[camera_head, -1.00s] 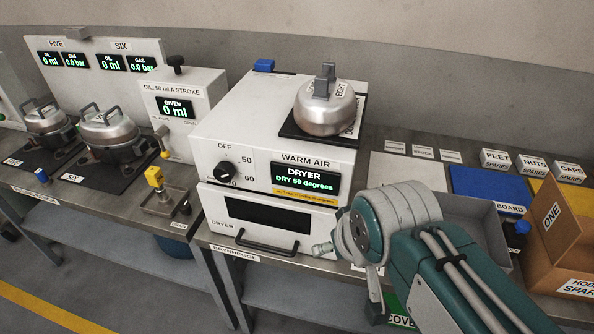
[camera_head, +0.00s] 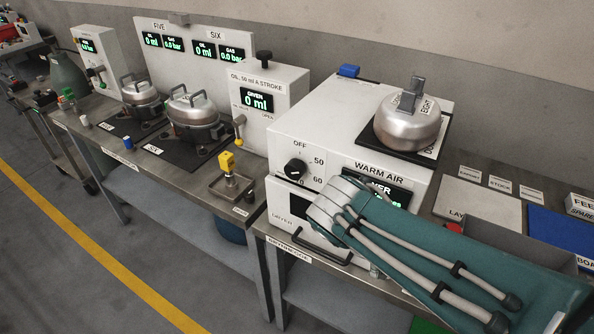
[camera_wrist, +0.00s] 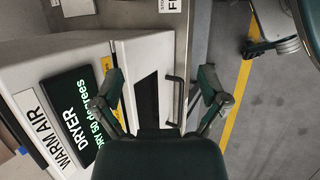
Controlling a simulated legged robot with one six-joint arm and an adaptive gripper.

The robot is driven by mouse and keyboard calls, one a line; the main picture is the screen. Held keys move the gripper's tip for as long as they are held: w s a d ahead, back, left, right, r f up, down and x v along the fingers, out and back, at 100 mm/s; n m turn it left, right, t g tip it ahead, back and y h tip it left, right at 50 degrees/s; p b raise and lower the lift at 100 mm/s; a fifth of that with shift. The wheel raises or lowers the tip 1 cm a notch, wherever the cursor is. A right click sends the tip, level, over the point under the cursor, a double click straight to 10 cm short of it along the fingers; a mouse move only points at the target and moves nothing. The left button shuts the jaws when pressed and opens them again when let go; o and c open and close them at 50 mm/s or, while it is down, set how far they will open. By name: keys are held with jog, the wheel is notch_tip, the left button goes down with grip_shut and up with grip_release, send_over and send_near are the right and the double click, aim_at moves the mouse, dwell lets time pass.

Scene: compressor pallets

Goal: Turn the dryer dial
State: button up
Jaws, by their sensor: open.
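The dryer (camera_head: 330,112) is a white box with a black round dial (camera_head: 295,170) on its front, marked OFF, 50 and 60. I cannot tell exactly where the dial points. The dryer's display (camera_wrist: 82,120) shows green text, "DRY 50 degrees", in the wrist view; in the head view my arm partly covers it. My gripper (camera_wrist: 162,92) is open and empty in front of the dryer's face, with the display and drawer handle beyond its fingers. In the head view my arm hides the gripper. The dial does not show in the wrist view.
A silver pot (camera_head: 408,122) labelled EIGHT stands on a black pad on the dryer. The drawer handle (camera_head: 322,250) juts from the front. Left are a yellow-topped fitting (camera_head: 227,165) and the oil dispenser (camera_head: 265,110). The floor (camera_head: 90,240) in front is open.

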jog(key=w+a+n+t+h, duration=0.2)
jog(key=w+a+n+h, duration=0.15)
jog(key=n, duration=0.25)
jog(key=n+t, duration=1.1)
jog(key=n, duration=0.2)
send_near(291, 174)
jog(key=shift+y, duration=0.45)
jog(key=x, duration=1.1)
jog(key=shift+s+d+r, duration=0.1)
jog(key=shift+d+r, duration=0.05)
jog(key=shift+d, duration=0.05)
jog(key=c, duration=1.1)
